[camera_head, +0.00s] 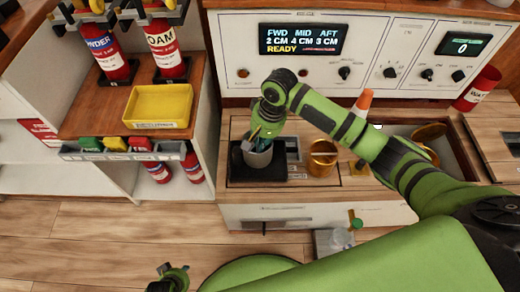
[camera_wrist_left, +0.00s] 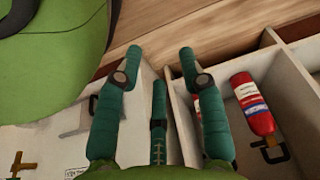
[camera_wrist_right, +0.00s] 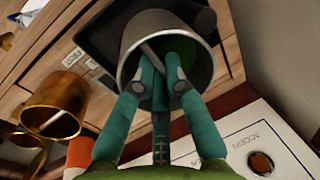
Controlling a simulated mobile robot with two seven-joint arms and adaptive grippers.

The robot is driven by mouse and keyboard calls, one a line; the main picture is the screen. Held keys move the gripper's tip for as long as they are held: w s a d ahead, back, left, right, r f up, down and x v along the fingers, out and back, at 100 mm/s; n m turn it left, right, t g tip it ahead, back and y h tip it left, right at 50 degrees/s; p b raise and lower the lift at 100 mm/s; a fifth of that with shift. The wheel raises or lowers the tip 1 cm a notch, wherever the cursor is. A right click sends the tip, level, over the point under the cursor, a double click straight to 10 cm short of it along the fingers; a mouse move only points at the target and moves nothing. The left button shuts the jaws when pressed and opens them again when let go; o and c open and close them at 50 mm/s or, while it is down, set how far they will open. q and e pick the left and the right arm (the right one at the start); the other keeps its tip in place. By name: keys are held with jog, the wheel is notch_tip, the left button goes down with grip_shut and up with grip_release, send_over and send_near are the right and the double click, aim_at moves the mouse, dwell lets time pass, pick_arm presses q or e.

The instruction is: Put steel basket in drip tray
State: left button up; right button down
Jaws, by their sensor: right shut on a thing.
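The steel basket (camera_head: 258,156) is a grey metal cup. My right gripper (camera_head: 256,142) reaches into its mouth from above. In the right wrist view the fingers (camera_wrist_right: 160,68) are shut on a pale bar inside the basket (camera_wrist_right: 205,60); something green shows inside too. The black drip tray (camera_head: 272,173) lies on the wooden counter. The basket appears within the tray's outline; whether its base touches the tray floor is hidden. My left gripper (camera_wrist_left: 158,62) is open and empty, low at the bottom of the head view (camera_head: 176,272).
A brass cup (camera_head: 322,158) stands right of the tray, near an orange-and-white cone (camera_head: 363,102). A control panel (camera_head: 380,50) rises behind. A yellow bin (camera_head: 160,104) and fire extinguishers (camera_head: 163,45) occupy the left shelf. The floor (camera_head: 100,225) in front is mostly clear.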

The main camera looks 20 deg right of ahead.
notch_tip(320, 180, down, 4)
jog(key=shift+r+b, duration=0.15)
jog(key=shift+b, duration=0.45)
pick_arm(q)
jog(key=shift+s+d+r+g, duration=0.15)
jog(key=shift+s+r+g, duration=0.15)
jog(key=shift+s+r, duration=0.05)
pick_arm(e)
jog(key=shift+f, duration=0.2)
jog(key=c, duration=1.3)
grip_release()
jog(key=shift+f, duration=0.1)
pick_arm(q)
jog(key=p, duration=0.1)
jog(key=w+f+t+p, duration=0.1)
jog(key=p, duration=0.1)
jog(key=shift+w+a+f+t, duration=0.15)
jog(key=shift+w+a+t, duration=0.1)
jog(key=shift+a+t, duration=0.1)
pick_arm(e)
jog(key=r, duration=0.4)
jog(key=d+r, duration=0.1)
jog(key=r, duration=0.3)
jog(key=d+r, duration=0.1)
jog(key=r, duration=0.3)
jog(key=shift+s+d+r, duration=0.1)
jog(key=shift+s+d, duration=0.05)
jog(key=shift+s, duration=0.2)
